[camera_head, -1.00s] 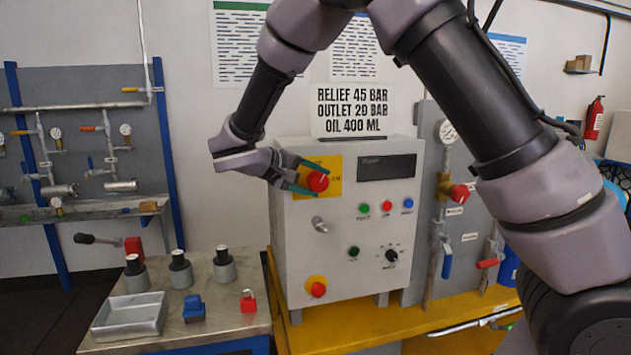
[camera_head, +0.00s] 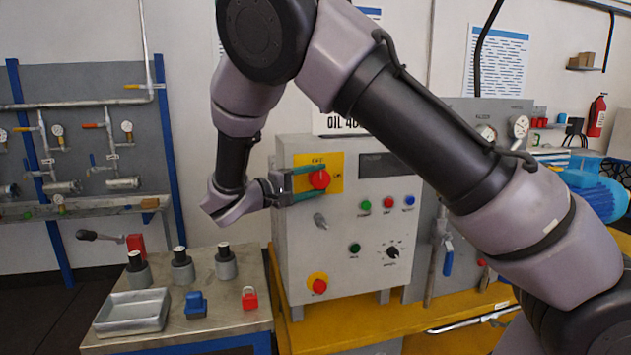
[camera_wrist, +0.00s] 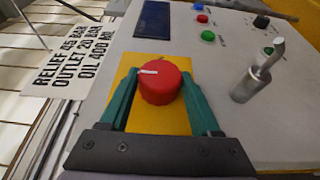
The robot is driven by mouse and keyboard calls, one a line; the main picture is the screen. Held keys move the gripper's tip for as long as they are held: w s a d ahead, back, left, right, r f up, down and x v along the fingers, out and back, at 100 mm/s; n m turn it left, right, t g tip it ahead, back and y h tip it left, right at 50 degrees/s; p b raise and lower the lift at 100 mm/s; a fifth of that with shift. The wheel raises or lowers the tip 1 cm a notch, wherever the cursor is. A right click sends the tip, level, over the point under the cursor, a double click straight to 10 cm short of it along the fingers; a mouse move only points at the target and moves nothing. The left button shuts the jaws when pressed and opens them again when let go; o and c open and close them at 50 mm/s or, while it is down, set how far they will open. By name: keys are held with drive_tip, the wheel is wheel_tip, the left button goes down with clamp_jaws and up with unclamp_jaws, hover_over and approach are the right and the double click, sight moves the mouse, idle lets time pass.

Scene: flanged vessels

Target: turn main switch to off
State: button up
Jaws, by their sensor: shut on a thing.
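The main switch is a red round knob (camera_head: 320,180) on a yellow plate (camera_head: 335,163) at the upper left of the grey control box (camera_head: 300,245). Lettering that looks like OFF stands above the knob, and ON appears at its right. My gripper (camera_head: 317,182) reaches in from the left and is shut on the knob, one green finger on each side. In the wrist view the knob (camera_wrist: 160,88) sits between both fingertips. The white mark on its face points left there, toward the side of the lettered sign (camera_wrist: 78,55). The mark cannot be made out in the head view.
A metal lever (camera_head: 320,221) sticks out below the plate. A second red button (camera_head: 318,284) on yellow is lower down. Small coloured buttons and a black dial (camera_head: 392,252) are at the right. A steel table (camera_head: 240,310) with a tray (camera_head: 132,311) stands left.

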drive_tip(key=o, duration=1.4)
drive_tip(key=v, duration=1)
drive_tip(key=shift+s+a, duration=0.25)
drive_tip(key=shift+a, duration=0.05)
